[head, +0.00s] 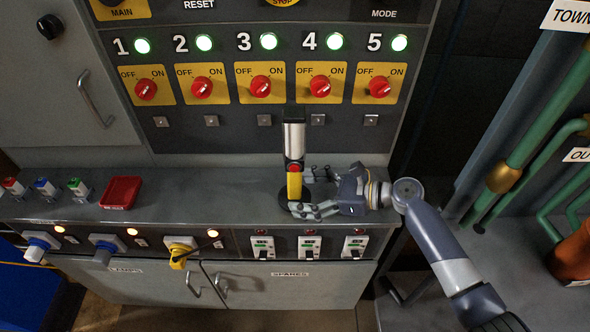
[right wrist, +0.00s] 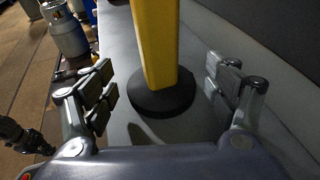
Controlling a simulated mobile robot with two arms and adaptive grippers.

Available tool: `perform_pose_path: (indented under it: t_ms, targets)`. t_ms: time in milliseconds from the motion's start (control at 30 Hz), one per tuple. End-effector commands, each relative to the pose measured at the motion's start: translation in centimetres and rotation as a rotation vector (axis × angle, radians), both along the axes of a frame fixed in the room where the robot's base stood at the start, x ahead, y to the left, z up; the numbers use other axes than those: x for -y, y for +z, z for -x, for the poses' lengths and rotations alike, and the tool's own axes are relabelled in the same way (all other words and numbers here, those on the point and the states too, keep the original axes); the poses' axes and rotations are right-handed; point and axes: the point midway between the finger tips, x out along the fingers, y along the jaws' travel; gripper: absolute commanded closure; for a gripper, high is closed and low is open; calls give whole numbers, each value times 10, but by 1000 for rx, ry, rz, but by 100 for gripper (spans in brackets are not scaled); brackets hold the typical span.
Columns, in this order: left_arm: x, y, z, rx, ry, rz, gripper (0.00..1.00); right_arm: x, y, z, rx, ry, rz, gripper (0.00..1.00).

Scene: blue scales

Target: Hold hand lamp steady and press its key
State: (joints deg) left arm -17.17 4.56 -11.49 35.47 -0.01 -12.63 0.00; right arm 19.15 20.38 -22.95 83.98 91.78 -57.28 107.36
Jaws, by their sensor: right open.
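The hand lamp (head: 293,145) stands upright on the grey ledge, with a silver upper part, a red key (head: 294,168) on its front and a yellow lower body. In the right wrist view its yellow body (right wrist: 157,45) rises from a round black base (right wrist: 162,95). My right gripper (head: 305,192) is open around the lower part of the lamp, one finger on each side. In the right wrist view there is a gap between each finger and the lamp. The key is out of sight in that view.
A panel with red rotary switches (head: 260,86) and lit green lamps rises behind the ledge (head: 225,190). A red tray (head: 120,192) and several small coloured-top items (head: 45,187) stand to the left. Plugs and breakers line the ledge's front. The ledge between tray and lamp is clear.

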Motion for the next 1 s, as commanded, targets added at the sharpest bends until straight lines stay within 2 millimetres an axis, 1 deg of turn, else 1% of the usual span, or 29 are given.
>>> perform_pose_path:
  t_ms: [67,167,533,567,600,633,667,1000]
  targets:
    - [1,2,-7,12,0,2,100,-7,-1,-3,-1,0,-1,20]
    - [1,3,-10,16,0,2,100,-12,-3,-4,0,0,-2,20]
    - [0,2,-2,3,0,1,100,-16,-5,-5,0,0,0,20]
    - [0,2,-1,2,0,0,100,-15,-5,-5,0,0,0,25]
    - [0,2,0,1,0,0,100,-15,-5,-5,0,0,0,34]
    - [0,2,0,0,0,0,100,-15,-5,-5,0,0,0,40]
    - [0,2,1,-1,0,0,100,-15,-5,-5,0,0,0,44]
    - [0,2,1,-2,0,0,100,-15,-5,-5,0,0,0,44]
